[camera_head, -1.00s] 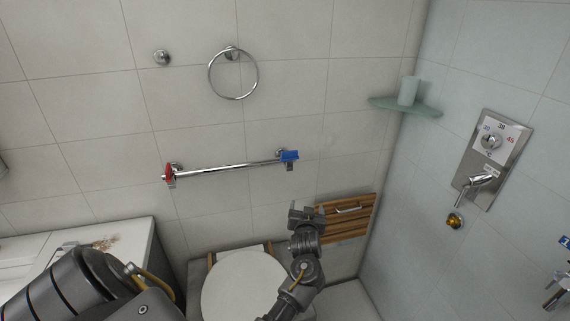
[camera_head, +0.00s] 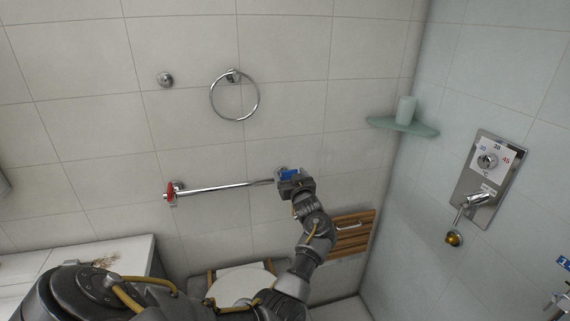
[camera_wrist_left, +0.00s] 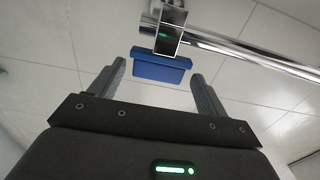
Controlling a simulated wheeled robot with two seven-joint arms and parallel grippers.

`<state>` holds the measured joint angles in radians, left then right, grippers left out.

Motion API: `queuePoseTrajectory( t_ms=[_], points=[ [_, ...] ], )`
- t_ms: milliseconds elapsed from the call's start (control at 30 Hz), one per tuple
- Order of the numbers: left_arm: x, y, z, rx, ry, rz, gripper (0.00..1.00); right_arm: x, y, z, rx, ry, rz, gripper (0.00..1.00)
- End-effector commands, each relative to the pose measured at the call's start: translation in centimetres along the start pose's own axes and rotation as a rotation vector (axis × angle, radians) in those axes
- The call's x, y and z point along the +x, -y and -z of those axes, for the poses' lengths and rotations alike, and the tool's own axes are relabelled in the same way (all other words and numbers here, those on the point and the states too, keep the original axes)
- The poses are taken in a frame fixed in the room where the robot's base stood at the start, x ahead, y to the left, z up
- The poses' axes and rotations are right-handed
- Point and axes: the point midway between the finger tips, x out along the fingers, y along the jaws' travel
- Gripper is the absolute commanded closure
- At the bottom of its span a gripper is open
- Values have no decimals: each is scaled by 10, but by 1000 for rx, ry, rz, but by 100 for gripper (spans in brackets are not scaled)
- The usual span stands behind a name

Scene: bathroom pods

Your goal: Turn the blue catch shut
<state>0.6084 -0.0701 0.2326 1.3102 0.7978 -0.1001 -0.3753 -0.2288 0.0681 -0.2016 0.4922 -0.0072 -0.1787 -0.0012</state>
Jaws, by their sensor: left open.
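The blue catch (camera_head: 289,174) is at the right end of the chrome wall rail (camera_head: 225,187). In the left wrist view the blue catch (camera_wrist_left: 160,66) hangs below a chrome block at the rail (camera_wrist_left: 245,54). My left gripper (camera_head: 296,183) is just below the catch and partly covers it in the head view. In the left wrist view its two fingers (camera_wrist_left: 155,82) are open, one to each side of the catch's lower part, with gaps between. The catch is not gripped. My right gripper is not in view.
A red piece (camera_head: 170,192) is at the rail's left end. A towel ring (camera_head: 235,100) hangs above. A slatted wooden seat (camera_head: 354,232) is on the wall at lower right, and a toilet (camera_head: 240,285) stands below. A corner shelf (camera_head: 402,127) holds a cup.

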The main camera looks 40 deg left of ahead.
Motion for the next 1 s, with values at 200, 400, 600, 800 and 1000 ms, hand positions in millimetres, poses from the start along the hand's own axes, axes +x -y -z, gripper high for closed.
queuePoseTrajectory(
  t_ms=[200, 400, 600, 800, 1000],
  points=[
    [28, 0, 2, 2, 0, -1, 24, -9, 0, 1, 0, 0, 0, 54],
    [35, 0, 1, -1, 0, -1, 24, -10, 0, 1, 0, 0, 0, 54],
    [35, 0, 0, -1, 0, -1, 24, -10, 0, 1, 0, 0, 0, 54],
    [35, 0, 0, -1, 0, -1, 48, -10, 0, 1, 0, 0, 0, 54],
    [36, 1, 0, -1, 0, 0, 68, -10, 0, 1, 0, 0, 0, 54]
  ],
)
